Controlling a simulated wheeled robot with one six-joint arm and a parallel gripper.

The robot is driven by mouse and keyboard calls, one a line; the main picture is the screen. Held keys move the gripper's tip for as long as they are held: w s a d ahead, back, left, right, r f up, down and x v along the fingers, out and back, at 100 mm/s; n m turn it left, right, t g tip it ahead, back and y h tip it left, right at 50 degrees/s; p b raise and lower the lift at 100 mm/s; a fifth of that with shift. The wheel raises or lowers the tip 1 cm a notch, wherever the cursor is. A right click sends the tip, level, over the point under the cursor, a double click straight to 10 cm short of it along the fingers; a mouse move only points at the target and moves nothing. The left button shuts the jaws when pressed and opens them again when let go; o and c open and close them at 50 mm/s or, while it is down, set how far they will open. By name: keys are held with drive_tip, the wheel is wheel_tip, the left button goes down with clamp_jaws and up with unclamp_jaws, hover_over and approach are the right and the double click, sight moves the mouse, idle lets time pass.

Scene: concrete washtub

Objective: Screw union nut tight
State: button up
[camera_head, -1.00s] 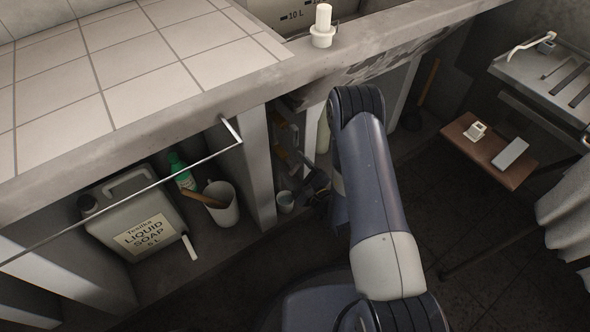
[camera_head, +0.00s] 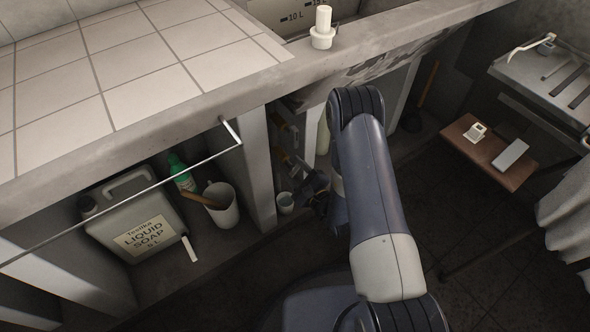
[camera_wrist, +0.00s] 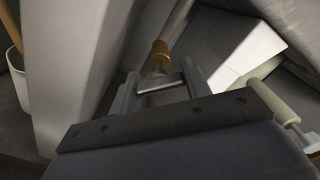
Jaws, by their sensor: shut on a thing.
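In the wrist view an orange-brown ring-like piece, which I take to be the union nut (camera_wrist: 158,56), sits at the lower end of a pale slanting pipe (camera_wrist: 178,20). The two grey fingers of my gripper (camera_wrist: 159,72) stand on either side of it, shut on it. A metal crosspiece shows between the fingers just below it. The threads and the joint's underside are hidden. In the head view my gripper (camera_head: 313,190) is a dark shape low in the opening under the counter, largely hidden by my arm; the nut cannot be made out clearly there.
A concrete post (camera_head: 255,165) stands left of my gripper, with a small cup (camera_head: 286,203) close by. A cream cylinder (camera_wrist: 273,102) lies right of the fingers. The soap canister (camera_head: 138,215) and white bucket (camera_head: 221,204) fill the left bay. A brown bench (camera_head: 490,150) stands right.

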drive_tip(key=shift+m, duration=0.3)
drive_tip(key=m+b, duration=0.1)
drive_tip(key=m, duration=0.3)
drive_tip(key=shift+f, duration=0.1)
drive_tip(key=m, duration=0.4)
drive_tip(key=shift+b, duration=0.4)
drive_tip(key=shift+m, duration=0.4)
drive_tip(key=o, duration=1)
